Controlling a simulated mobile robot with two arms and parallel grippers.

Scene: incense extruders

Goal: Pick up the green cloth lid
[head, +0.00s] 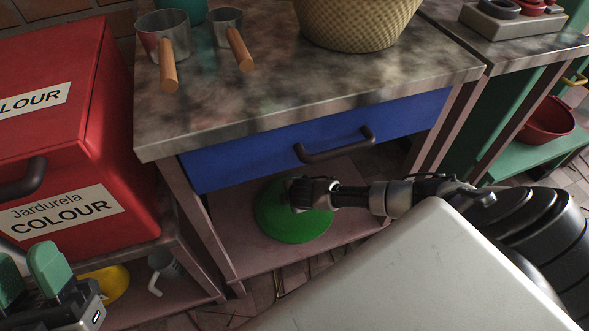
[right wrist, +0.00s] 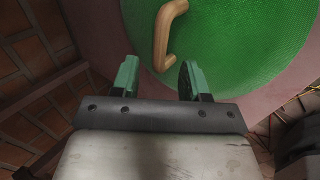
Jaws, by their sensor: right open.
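The green cloth lid (head: 294,222) lies on the lower shelf under the blue drawer. It is round, and my right arm covers part of it in the head view. In the right wrist view the lid (right wrist: 240,50) fills the upper right, with a curved wooden handle (right wrist: 163,38) on it. My right gripper (right wrist: 158,75) is open and empty, with its green fingertips on either side of the handle's near end and a little short of it. My left gripper (head: 30,270) is at the lower left of the head view, its two green fingers apart, away from the lid.
The shelf (head: 232,245) sits below a stone counter (head: 290,75) and a blue drawer (head: 320,138) with a dark handle. A red box (head: 100,170) stands at left. Metal cups (head: 165,30) and a woven basket (head: 355,22) stand on the counter.

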